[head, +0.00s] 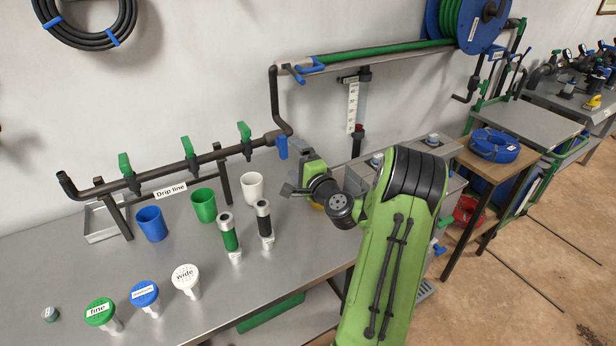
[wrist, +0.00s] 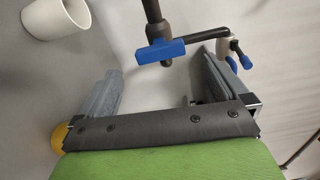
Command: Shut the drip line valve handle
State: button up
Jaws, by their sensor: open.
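The drip line manifold is a dark pipe (head: 205,158) on a stand, with a "Drip line" label (head: 171,189). It carries three green handles, such as the one at its right (head: 244,131), all standing up. A blue handle (head: 281,147) sits at the pipe's right end. In the wrist view a blue handle (wrist: 160,51) lies crosswise on a dark pipe, ahead of and between my fingers, apparently touching neither. My gripper (head: 292,189) is open and empty, right of and below that pipe end; its spread fingers show in the wrist view (wrist: 157,76).
A white cup (head: 252,186), green cup (head: 203,205) and blue cup (head: 151,223) stand below the manifold. Two filter cylinders (head: 229,238) stand nearby. Another blue handle (head: 296,74) is on the upper pipe.

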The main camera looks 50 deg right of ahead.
jog(key=b+v, duration=0.1)
jog(key=v, duration=0.7)
jog(key=shift+s+b, duration=0.15)
jog(key=shift+b, duration=0.15)
jog(key=shift+a+f, duration=0.1)
